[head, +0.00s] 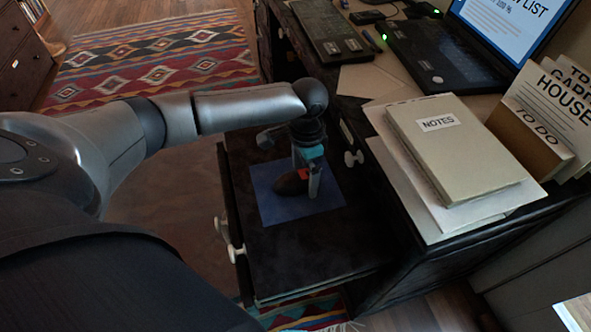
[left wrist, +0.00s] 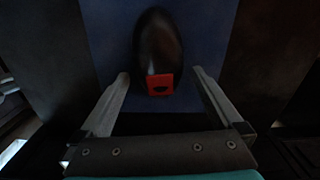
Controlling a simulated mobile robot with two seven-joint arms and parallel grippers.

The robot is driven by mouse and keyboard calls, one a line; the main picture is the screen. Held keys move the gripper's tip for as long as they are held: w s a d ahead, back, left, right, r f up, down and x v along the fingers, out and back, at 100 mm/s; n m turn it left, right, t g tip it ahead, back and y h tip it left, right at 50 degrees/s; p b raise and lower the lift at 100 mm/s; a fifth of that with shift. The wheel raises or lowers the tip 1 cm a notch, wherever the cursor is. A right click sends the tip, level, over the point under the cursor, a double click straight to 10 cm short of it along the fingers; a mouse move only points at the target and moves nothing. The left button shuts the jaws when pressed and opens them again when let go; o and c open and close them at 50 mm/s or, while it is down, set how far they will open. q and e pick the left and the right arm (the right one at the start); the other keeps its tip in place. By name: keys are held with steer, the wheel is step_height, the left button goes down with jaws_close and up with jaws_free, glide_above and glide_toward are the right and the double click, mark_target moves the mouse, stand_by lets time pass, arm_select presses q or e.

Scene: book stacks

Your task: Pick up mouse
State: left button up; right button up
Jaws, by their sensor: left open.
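The mouse (head: 289,184) is a dark brown oval with a red patch at one end. It lies on a blue mat (head: 268,205) inside an open drawer. My left gripper (head: 306,178) points down into the drawer at the mouse, partly covering it in the head view. In the left wrist view the mouse (left wrist: 158,42) lies ahead, its red-patched end between the tips of the two open fingers (left wrist: 161,78). Gaps show on both sides, and the fingers do not appear to touch it. My right gripper is not in view.
The drawer's front (head: 229,205) with white knobs stands left of the mat. The desk (head: 385,195) overhangs on the right, bearing a notes book (head: 450,150), a laptop (head: 440,62) and stacked books (head: 530,135). A patterned rug (head: 160,65) lies on the floor behind.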

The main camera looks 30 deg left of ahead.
arm_select(q)
steer(key=shift+f, duration=0.1)
steer(key=shift+c, duration=0.2)
steer(key=c, duration=1.2)
steer(key=shift+c, duration=0.4)
